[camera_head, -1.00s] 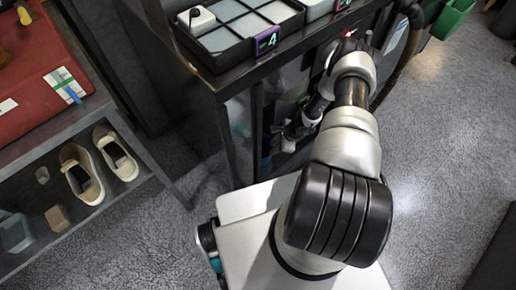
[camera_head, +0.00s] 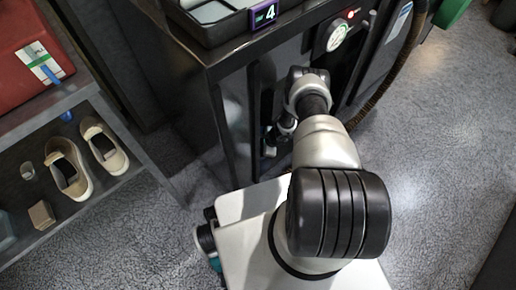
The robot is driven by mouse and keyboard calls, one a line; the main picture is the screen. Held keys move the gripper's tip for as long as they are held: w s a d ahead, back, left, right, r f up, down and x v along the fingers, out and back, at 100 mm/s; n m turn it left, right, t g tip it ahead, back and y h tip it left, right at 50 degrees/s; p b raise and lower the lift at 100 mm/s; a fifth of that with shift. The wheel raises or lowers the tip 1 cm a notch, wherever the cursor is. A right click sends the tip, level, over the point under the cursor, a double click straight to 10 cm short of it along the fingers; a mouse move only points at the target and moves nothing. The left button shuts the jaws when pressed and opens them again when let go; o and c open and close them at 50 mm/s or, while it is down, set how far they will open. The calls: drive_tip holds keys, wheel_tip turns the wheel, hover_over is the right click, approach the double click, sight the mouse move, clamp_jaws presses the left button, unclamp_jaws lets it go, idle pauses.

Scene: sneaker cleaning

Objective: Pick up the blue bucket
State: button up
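No thing that I can clearly name as a blue bucket shows. A blue-grey container (camera_head: 5,232) is cut off by the left edge on the lower shelf, and I cannot tell whether it is the bucket. My arm reaches forward and bends down in front of the dark cabinet. The far end of my arm, with my gripper (camera_head: 270,142), is small and dark against the cabinet front. Its fingers cannot be made out, and nothing held can be seen.
A pair of beige shoes (camera_head: 104,147) and a tan block (camera_head: 41,214) are on the left shelf (camera_head: 80,212). A red box (camera_head: 30,50) stands above. The dark cabinet (camera_head: 225,75) bears a tray (camera_head: 215,30). A green container (camera_head: 450,12) is at top right. Floor at right is clear.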

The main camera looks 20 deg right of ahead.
drive_tip(key=shift+w+a+f, duration=0.1)
drive_tip(key=shift+f, duration=0.25)
clamp_jaws()
idle(1.2)
